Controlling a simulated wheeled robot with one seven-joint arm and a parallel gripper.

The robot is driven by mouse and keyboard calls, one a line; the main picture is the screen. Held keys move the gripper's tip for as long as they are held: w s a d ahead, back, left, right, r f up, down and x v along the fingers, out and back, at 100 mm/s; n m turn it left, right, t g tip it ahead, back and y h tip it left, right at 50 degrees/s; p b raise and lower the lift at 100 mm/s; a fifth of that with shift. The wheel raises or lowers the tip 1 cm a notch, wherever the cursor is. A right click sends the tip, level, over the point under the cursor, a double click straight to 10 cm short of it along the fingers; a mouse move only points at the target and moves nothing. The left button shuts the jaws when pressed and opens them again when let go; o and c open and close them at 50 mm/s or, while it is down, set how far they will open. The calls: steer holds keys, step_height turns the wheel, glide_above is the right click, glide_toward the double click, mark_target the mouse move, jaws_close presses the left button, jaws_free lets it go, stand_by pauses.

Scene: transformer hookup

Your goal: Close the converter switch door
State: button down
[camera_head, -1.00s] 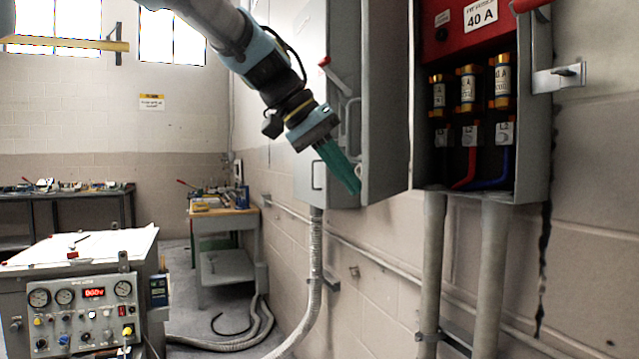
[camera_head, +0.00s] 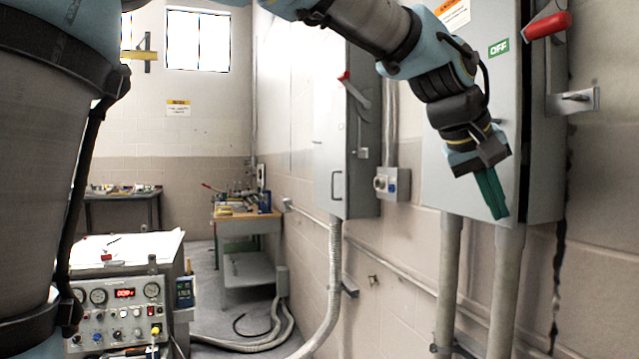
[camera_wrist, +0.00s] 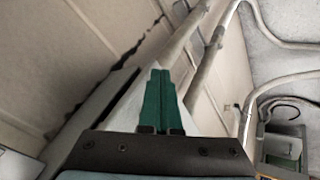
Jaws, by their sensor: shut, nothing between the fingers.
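The converter switch door (camera_head: 440,170) is a grey panel with a green OFF label. It lies across the front of the grey switch box (camera_head: 546,150) on the right wall and hides the fuses. I cannot tell whether a narrow gap is left at its edge. My gripper (camera_head: 497,207) has green fingers pressed together and empty. It points downward at the door's lower right part, close to its edge; contact is unclear. In the wrist view the shut fingers (camera_wrist: 160,85) overlap a pale grey surface, with a dark strip beside it.
A red-handled lever (camera_head: 547,26) and a metal latch bracket (camera_head: 580,99) stand out at the box's right. A second grey cabinet (camera_head: 330,150) and a small socket box (camera_head: 392,184) are to the left. Conduits (camera_head: 449,270) run below. A control console (camera_head: 115,310) stands lower left.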

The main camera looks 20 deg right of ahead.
mark_target(513, 194)
steer(key=d, duration=0.2)
steer(key=shift+s+d+p, duration=0.3)
steer(key=shift+s+p, duration=0.05)
steer(key=shift+d+r, duration=0.15)
steer(key=shift+s+d+r, duration=0.1)
steer(key=shift+s, duration=0.05)
steer(key=shift+r, duration=0.4)
steer(key=a+b+v, duration=0.1)
steer(key=b+v, duration=0.1)
steer(key=v, duration=0.8)
steer(key=shift+f, duration=0.25)
